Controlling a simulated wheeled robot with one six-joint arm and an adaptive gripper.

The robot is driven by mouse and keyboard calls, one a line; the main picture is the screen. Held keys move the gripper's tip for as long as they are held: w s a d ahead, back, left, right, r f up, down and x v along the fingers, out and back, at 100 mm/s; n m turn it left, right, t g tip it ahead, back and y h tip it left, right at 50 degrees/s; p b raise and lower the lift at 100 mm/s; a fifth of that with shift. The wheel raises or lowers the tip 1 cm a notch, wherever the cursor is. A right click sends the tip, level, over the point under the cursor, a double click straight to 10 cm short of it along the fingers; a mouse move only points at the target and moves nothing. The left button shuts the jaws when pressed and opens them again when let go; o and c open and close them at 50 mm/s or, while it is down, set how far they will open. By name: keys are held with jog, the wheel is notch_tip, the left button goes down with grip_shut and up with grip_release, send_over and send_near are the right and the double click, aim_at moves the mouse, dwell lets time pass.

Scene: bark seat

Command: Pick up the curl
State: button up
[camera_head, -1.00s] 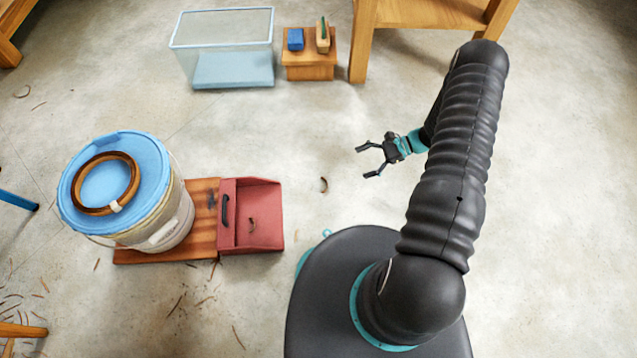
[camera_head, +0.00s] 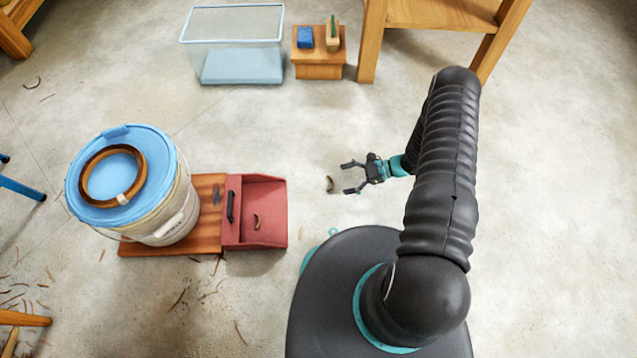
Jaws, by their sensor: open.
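A small brown curl (camera_head: 330,184) lies on the concrete floor near the middle of the picture. My gripper (camera_head: 346,178) is open and empty, its two fingers pointing left toward the curl. The curl is just left of the fingertips, apart from them in the picture; I cannot tell the gripper's height above the floor. A second brown curl (camera_head: 257,221) lies inside the red dustpan (camera_head: 265,190).
The dustpan sits by a wooden board (camera_head: 208,240) bearing a white bucket (camera_head: 165,225) with a blue lid and brown ring. A glass tank (camera_head: 240,65), a small wooden block stand (camera_head: 319,70) and wooden furniture (camera_head: 368,50) stand at the back. Shavings litter the lower left floor.

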aim_at(329, 182)
jog(key=x, duration=0.5)
jog(key=shift+w+a+f, duration=0.1)
jog(key=shift+w+f, duration=0.05)
jog(key=c, duration=0.7)
